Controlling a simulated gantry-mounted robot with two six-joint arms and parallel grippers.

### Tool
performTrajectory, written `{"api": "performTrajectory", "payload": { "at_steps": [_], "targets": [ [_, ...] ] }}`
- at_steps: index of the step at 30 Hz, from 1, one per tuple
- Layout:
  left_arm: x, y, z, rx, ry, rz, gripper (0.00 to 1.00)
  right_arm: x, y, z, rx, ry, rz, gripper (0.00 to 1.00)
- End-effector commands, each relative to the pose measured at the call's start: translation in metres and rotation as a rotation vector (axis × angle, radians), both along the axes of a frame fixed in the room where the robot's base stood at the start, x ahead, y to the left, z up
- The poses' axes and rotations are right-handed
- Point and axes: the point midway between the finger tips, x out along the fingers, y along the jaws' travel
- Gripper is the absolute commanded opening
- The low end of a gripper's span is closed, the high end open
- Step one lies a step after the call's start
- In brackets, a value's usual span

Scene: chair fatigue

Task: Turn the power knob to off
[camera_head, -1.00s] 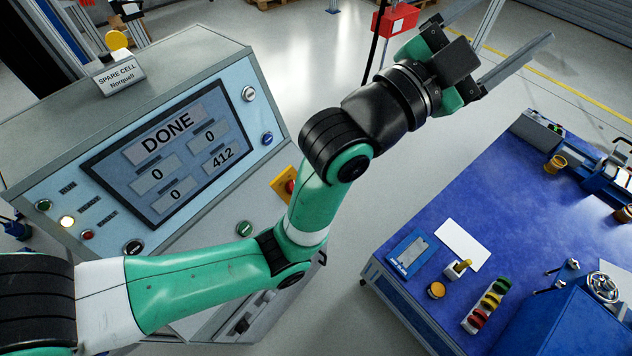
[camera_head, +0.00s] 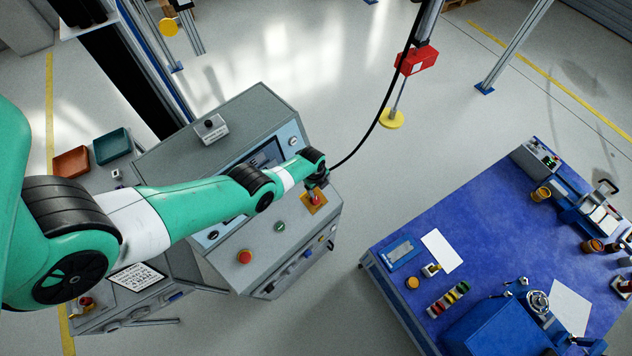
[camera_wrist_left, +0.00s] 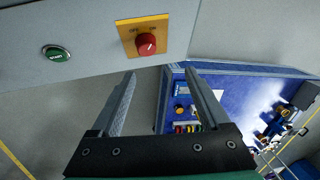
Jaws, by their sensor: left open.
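The power knob is red, on a yellow plate on the console's sloped panel. In the left wrist view the knob (camera_wrist_left: 146,43) is at top centre, with small lettering on its plate (camera_wrist_left: 127,36) and a slanted white mark on its face. In the head view the knob (camera_head: 316,200) shows just below my left gripper (camera_head: 318,184). In the left wrist view my left gripper (camera_wrist_left: 160,74) is open and empty, its fingers spread either side below the knob, apart from it. My right gripper is in neither view.
A green button (camera_wrist_left: 56,53) sits left of the knob on the panel. A red mushroom button (camera_head: 244,257) is nearer. My arm covers much of the console screen. A blue workbench (camera_head: 400,225) with tools stands right, with bare floor between.

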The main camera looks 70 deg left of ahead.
Motion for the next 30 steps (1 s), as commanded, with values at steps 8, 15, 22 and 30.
{"api": "performTrajectory", "payload": {
  "at_steps": [8,15,22,30],
  "targets": [
    [-0.024,0.000,0.002,-0.026,0.043,0.024,0.79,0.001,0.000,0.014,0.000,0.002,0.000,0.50],
    [-0.021,0.001,-0.019,-0.025,0.041,0.023,0.79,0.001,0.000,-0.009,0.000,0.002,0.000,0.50],
    [-0.017,0.002,-0.062,-0.025,0.041,0.023,0.79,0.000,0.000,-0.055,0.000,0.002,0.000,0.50],
    [-0.012,0.005,-0.106,-0.024,0.040,0.023,0.79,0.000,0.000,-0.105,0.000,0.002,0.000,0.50]
  ]
}}
